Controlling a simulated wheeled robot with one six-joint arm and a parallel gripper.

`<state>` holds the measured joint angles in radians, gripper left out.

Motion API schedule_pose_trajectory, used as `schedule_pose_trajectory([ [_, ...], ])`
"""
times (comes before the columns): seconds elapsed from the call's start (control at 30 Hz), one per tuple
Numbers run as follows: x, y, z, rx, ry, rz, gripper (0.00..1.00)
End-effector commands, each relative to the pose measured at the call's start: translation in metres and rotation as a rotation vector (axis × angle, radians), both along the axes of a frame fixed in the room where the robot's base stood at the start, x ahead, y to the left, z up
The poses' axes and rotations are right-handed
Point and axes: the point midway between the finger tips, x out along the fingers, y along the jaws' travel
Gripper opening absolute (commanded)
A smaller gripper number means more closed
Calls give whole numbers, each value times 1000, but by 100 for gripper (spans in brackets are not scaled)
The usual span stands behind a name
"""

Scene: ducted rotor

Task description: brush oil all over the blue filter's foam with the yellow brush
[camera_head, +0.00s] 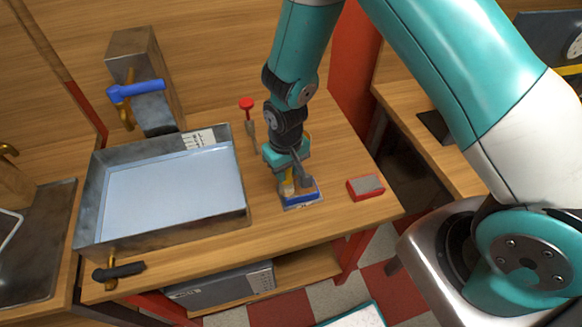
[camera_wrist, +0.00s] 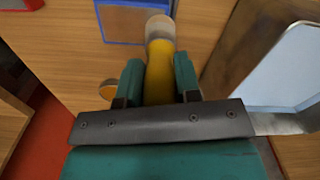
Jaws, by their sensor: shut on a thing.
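The blue filter (camera_head: 303,197) lies on the wooden bench, to the right of the metal basin. In the wrist view its blue frame (camera_wrist: 104,24) shows at the top, around a grey-brown foam face. My gripper (camera_wrist: 160,85) is shut on the yellow brush (camera_wrist: 159,70). The brush's pale tip (camera_wrist: 160,28) points at the filter and overlaps its near edge in the wrist view; I cannot tell whether it touches the foam. In the head view my gripper (camera_head: 290,172) is right above the filter and partly hides the brush and the foam.
A metal basin (camera_head: 90,205) with pale liquid or lining stands left. A red-handled brush (camera_head: 248,112) lies behind the gripper. A red block with grey top (camera_head: 365,187) lies right of the filter, near the bench's right edge. A blue-handled tap (camera_head: 135,90) stands behind the basin.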

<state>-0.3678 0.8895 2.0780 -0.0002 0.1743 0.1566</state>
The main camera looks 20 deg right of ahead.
Motion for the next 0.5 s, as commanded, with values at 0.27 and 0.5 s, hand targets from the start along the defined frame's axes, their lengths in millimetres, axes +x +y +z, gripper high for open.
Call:
schedule_pose_trajectory([
  [0.27,0,3,28,0,0,-11,7],
  [0.5,0,2,48,0,0,-12,7],
])
